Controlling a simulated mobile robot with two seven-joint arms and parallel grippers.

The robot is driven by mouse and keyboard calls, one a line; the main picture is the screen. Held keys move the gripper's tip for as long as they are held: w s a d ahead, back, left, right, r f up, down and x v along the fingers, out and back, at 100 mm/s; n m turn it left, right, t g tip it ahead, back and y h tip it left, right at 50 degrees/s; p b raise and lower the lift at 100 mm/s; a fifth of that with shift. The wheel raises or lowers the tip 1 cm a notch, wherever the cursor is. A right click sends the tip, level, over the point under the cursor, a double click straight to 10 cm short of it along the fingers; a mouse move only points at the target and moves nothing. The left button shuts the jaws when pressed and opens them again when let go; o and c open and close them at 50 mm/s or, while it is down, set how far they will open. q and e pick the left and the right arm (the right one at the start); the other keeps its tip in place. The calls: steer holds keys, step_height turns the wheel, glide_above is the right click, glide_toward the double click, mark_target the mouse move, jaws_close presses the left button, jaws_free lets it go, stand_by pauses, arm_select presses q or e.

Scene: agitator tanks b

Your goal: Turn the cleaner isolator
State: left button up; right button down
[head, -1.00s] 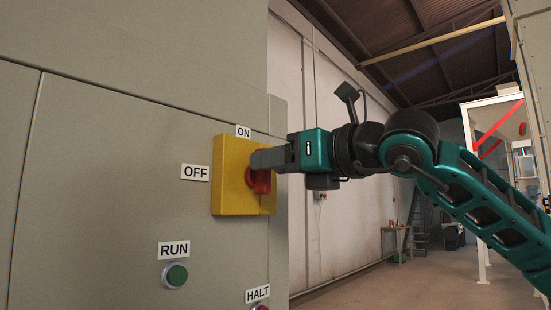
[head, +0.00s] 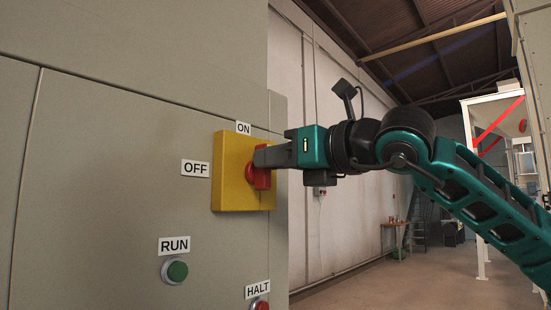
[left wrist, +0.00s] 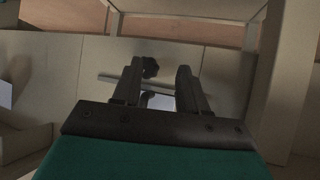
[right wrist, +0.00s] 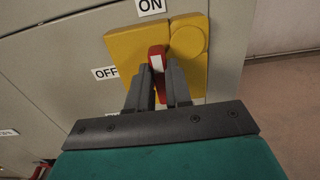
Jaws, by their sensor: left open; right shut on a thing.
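The cleaner isolator is a yellow plate (head: 228,188) on a grey cabinet face, with a red handle (head: 262,181) at its middle. An ON label (head: 243,128) is above it and an OFF label (head: 195,169) is to its left. My right gripper (head: 264,157) is shut on the red handle. In the right wrist view the handle (right wrist: 157,63), with a white mark, sits between the fingers and looks roughly upright. The fingers hide part of it. My left gripper (left wrist: 158,70) is open and empty in the left wrist view, away from the isolator.
A green RUN button (head: 175,271) is below the isolator, and a red HALT button (head: 261,305) shows at the bottom edge. The cabinet (head: 100,180) fills the left side. Open floor (head: 400,285) lies to the right, with a table (head: 397,226) far back.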

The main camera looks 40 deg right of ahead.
steer(key=n+b, duration=0.1)
steer(key=n, duration=0.3)
steer(key=a+n, duration=0.1)
steer(key=n, duration=0.3)
steer(key=f+n+b, duration=0.1)
steer(key=n, duration=0.4)
steer(key=shift+s+a+b, duration=0.1)
steer(key=shift+a+b, duration=0.2)
steer(key=shift+a, duration=0.05)
arm_select(q)
steer(key=shift+w+d+f, duration=0.1)
steer(key=shift+d+f, duration=0.1)
steer(key=shift+f, duration=0.25)
steer(key=shift+d+f, duration=0.2)
steer(key=shift+f, duration=0.25)
arm_select(e)
steer(key=n, duration=0.4)
steer(key=shift+f+n, duration=0.35)
steer(key=shift+n, duration=0.05)
steer(key=c, duration=1)
jaws_free()
steer(key=shift+c, duration=0.2)
arm_select(q)
steer(key=shift+w, duration=0.1)
arm_select(e)
steer(key=shift+s, duration=0.1)
